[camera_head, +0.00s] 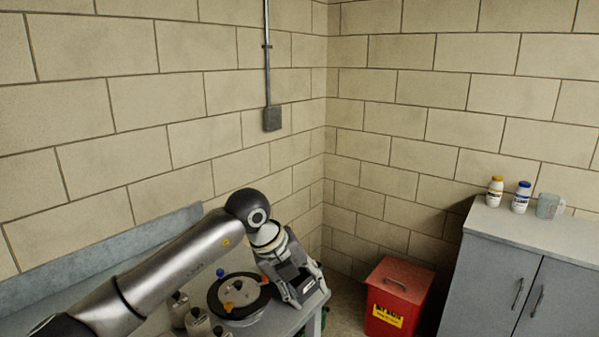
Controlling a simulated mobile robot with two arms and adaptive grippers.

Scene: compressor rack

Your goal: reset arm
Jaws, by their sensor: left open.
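My left arm reaches in from the lower left across the grey workbench. Its left gripper (305,296) points down and away near the bench's right end, just right of a round dark-topped device (238,296). The gripper is open and I see nothing held in it. My right gripper is out of view.
Several small bottles (197,322) stand on the bench (312,307), partly behind my arm. A red bin (396,298) stands on the floor. A grey cabinet (490,285) at right carries two white bottles (521,199) and a mug (548,206). Block walls close the corner.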

